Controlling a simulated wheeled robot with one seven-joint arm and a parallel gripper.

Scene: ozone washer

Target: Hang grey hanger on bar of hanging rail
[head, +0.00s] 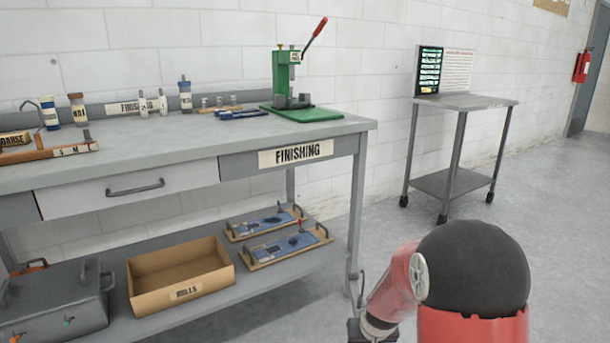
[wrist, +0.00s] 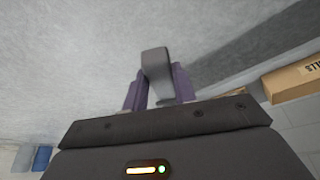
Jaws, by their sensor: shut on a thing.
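My gripper (wrist: 158,88) shows in the wrist view, with its two purple-grey fingers closed on a smooth grey piece. This piece, which I take to be part of the grey hanger (wrist: 155,66), stands up between the fingers with a rounded top. The rest of its shape is hidden behind the gripper body. In the head view my arm reaches down at the lower right, and the gripper end is cut off by the bottom edge. I see no hanging rail or bar in either view.
A workbench marked FINISHING (head: 295,153) stands at left, with a green press (head: 285,75) on top. Its lower shelf holds a cardboard box (head: 180,295), a grey case (head: 55,305) and two clipboard-like boards. A small side table (head: 465,102) stands behind. The floor at right is clear.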

